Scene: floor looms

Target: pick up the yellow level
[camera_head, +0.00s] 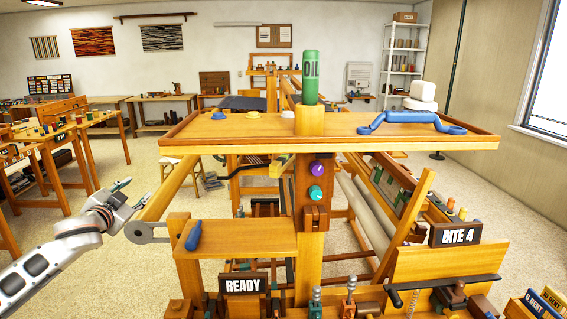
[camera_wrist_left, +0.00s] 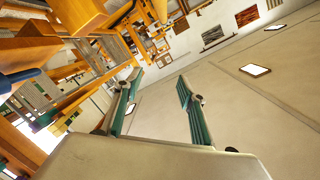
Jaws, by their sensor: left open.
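No clear yellow level shows in either view. A small yellow block (camera_head: 278,168) sits under the top shelf of the loom, left of the centre post; I cannot tell whether it is the level. My left gripper (camera_head: 132,192) is at the left of the loom, beside the wooden arm and grey round bracket, with its fingers apart. My right gripper is not in view.
A blue-handled tool (camera_head: 193,236) lies on the lower ledge (camera_head: 240,236).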

